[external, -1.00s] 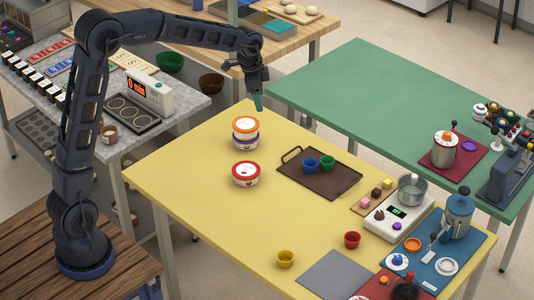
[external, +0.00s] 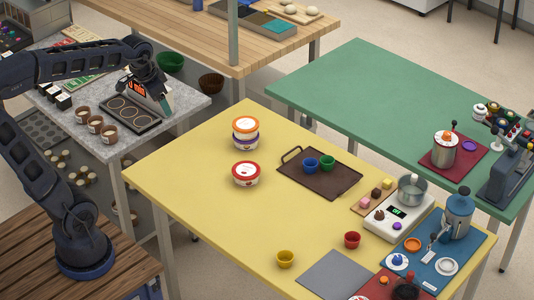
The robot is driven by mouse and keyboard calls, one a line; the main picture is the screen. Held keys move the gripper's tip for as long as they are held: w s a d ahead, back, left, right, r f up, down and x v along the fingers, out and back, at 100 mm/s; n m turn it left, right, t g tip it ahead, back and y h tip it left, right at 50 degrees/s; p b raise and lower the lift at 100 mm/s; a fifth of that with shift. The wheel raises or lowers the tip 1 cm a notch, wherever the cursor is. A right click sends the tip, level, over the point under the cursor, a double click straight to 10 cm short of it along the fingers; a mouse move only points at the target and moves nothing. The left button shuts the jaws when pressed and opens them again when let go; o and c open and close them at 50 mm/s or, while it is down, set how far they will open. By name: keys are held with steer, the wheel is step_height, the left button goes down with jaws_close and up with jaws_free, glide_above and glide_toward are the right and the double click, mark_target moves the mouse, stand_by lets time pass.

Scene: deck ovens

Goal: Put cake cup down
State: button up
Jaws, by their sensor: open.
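My gripper (external: 160,104) is open, with nothing seen between its fingers. It points down over the grey counter, in front of the timer box beside the black tray with round wells. Small cups stand on the yellow table: a blue cup (external: 311,165) and a green cup (external: 327,163) on the brown tray (external: 338,187), a red cup (external: 352,240) and a yellow cup (external: 285,259) on the bare top. All stand upright, far from my gripper. I cannot tell which of them is the cake cup.
Brown cups (external: 95,124) stand along the counter's front edge, left of the black tray (external: 132,116). The timer box (external: 137,87) is partly hidden by my gripper. Tubs (external: 246,174) stand on the yellow table (external: 200,200), whose left part is clear. A green bowl (external: 170,62) is behind.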

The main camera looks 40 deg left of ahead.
steer(key=s+a+f+n, duration=0.2)
steer(key=s+f, duration=0.1)
steer(key=s, duration=0.9)
steer(key=shift+f+n+t, duration=0.35)
steer(key=shift+n+t, duration=0.05)
steer(key=shift+o, duration=0.3)
steer(key=shift+s, duration=0.1)
steer(key=w+d+f+n+g+h, duration=0.2)
steer(key=w+d+f+n, duration=0.15)
steer(key=w+d, duration=0.6)
steer(key=n+g+h, duration=0.2)
steer(key=n+g, duration=0.1)
steer(key=n, duration=0.9)
glide_above(285, 257)
steer(key=a, duration=0.3)
step_height(285, 257, down, 24)
steer(key=shift+s+d+x, duration=0.1)
steer(key=shift+s+x, duration=0.1)
steer(key=shift+x, duration=1.55)
steer(key=shift+s+d+x, duration=0.1)
steer(key=shift+s+x, duration=0.1)
steer(key=shift+x, duration=1.55)
steer(key=shift+s+d+x, duration=0.1)
steer(key=shift+s+x, duration=0.05)
steer(key=shift+x, duration=1.6)
steer(key=shift+r, duration=0.15)
